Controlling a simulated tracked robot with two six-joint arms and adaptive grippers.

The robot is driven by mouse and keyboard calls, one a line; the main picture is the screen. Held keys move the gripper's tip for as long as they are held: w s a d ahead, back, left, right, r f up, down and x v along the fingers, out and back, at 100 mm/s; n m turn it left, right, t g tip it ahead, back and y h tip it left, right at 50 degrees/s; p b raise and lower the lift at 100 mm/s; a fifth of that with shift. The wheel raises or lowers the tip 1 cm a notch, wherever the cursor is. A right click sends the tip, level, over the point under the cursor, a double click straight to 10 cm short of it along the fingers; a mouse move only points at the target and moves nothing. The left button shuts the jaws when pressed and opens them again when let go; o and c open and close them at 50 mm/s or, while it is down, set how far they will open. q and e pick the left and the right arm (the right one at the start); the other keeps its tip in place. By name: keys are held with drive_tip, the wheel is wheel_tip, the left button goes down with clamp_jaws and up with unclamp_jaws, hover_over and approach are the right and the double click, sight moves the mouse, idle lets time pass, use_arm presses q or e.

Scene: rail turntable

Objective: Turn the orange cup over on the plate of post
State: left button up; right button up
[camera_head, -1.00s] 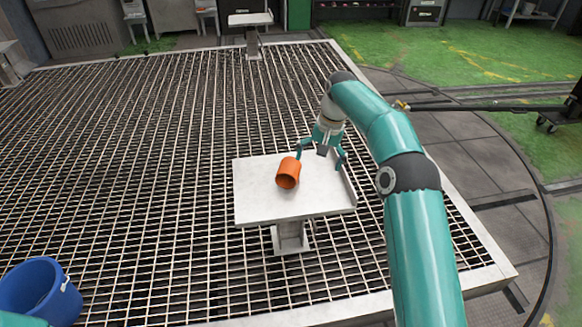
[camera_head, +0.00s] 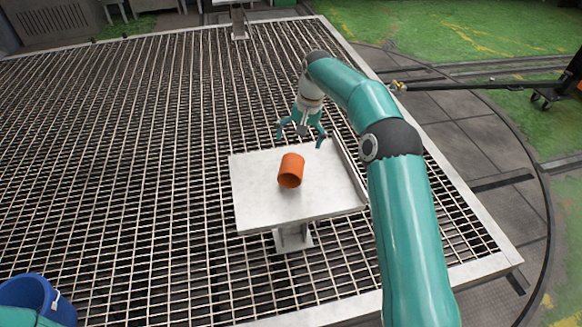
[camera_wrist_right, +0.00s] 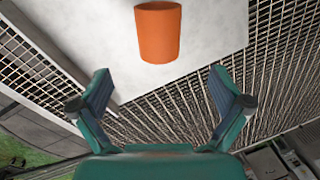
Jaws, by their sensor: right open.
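The orange cup (camera_head: 290,171) lies on its side on the white plate of the post (camera_head: 258,203), its open mouth facing the head camera. In the right wrist view, the cup (camera_wrist_right: 158,33) is at the top, its narrower end towards my gripper, on the pale plate (camera_wrist_right: 205,38). My right gripper (camera_head: 300,140) is just past the plate's far edge, beyond the cup. Its two fingers are spread apart and empty, which also shows in the right wrist view (camera_wrist_right: 161,76). The fingers are apart from the cup. My left gripper is out of view.
The plate has a raised lip (camera_head: 348,172) on its right side. A metal grating (camera_head: 140,150) surrounds the post. A blue bucket (camera_head: 35,292) is at the lower left. Another post (camera_head: 238,22) stands at the back. The plate is otherwise bare.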

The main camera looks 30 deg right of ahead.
hover_over(289, 177)
drive_tip(key=s+d, duration=0.1)
wheel_tip(289, 177, down, 9)
drive_tip(key=shift+d+r, duration=0.1)
drive_tip(key=shift+d, duration=0.05)
drive_tip(key=shift+w+a+f+p, duration=0.1)
drive_tip(key=shift+a+f+p, duration=0.1)
drive_tip(key=shift+f, duration=0.65)
drive_tip(key=shift+w+a+f+p, duration=0.15)
drive_tip(key=shift+f+p, duration=0.1)
drive_tip(key=shift+f, duration=0.65)
drive_tip(key=shift+a+f+p, duration=0.15)
drive_tip(key=shift+f+p, duration=0.05)
drive_tip(key=shift+f, duration=0.65)
drive_tip(key=c, duration=1.3)
drive_tip(key=shift+r, duration=0.15)
